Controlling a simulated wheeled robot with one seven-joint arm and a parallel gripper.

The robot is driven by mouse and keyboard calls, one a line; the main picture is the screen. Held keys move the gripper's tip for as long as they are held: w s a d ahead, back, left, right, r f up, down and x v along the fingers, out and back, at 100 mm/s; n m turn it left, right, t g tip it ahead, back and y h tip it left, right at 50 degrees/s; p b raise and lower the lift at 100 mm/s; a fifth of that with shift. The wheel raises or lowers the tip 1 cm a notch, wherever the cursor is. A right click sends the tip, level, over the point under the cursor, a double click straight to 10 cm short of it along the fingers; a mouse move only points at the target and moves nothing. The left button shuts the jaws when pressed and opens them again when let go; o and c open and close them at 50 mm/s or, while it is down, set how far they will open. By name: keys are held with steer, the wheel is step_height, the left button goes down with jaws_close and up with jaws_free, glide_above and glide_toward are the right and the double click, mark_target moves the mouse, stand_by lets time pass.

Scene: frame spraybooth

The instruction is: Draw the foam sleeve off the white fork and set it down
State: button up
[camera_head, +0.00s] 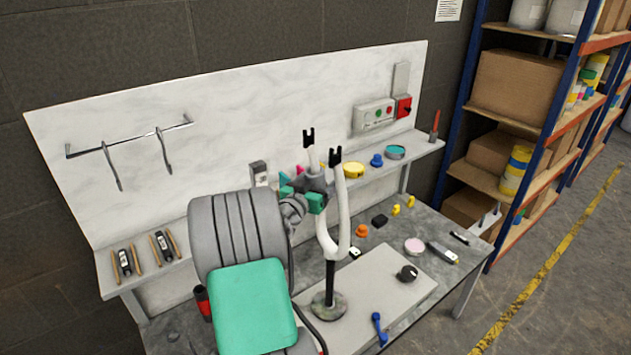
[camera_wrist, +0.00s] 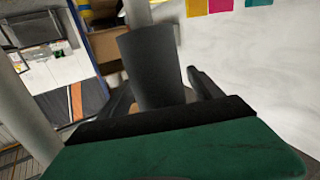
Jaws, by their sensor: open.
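The white fork (camera_head: 343,205) stands upright on a black post with a round base, its two legs pointing up with black tips. The foam sleeve (camera_wrist: 152,68) is a dark grey tube around one leg; the pale leg shows beyond its end in the wrist view. In the head view the sleeve is mostly hidden by my gripper at the left leg. My gripper (camera_head: 315,190) is open, its black fingers reaching along the sleeve in the wrist view (camera_wrist: 168,88). Whether a finger touches the foam I cannot tell. The fork's other leg (camera_wrist: 38,130) seems to stand at the left.
A light grey board (camera_head: 385,290) lies under the fork, with a black knob (camera_head: 407,273) and a blue dumbbell-shaped part (camera_head: 379,328) on it. A pink-topped disc (camera_head: 414,246) sits on the bench. The shelf (camera_head: 425,146) behind the fork carries a yellow tin (camera_head: 354,170).

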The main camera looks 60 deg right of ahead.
mark_target(319, 166)
steer(key=shift+c, duration=0.2)
steer(key=c, duration=1.5)
steer(key=shift+w+a+r+p, duration=0.15)
steer(key=shift+r+p, duration=0.1)
steer(key=shift+r, duration=0.8)
steer(key=shift+w+a+r+p, duration=0.15)
steer(key=shift+r+p, duration=0.1)
steer(key=shift+r, duration=0.75)
steer(key=shift+c, duration=0.2)
steer(key=shift+w+a+r+p, duration=0.15)
steer(key=shift+a+r+p, duration=0.05)
steer(key=shift+r, duration=0.85)
steer(key=shift+w+a+r+p, duration=0.1)
steer(key=shift+a+r+p, duration=0.1)
steer(key=shift+r, duration=0.85)
steer(key=shift+w+r+p, duration=0.15)
steer(key=shift+r+p, duration=0.15)
steer(key=shift+r, duration=1.1)
steer(key=shift+a+r, duration=0.25)
steer(key=shift+r, duration=0.3)
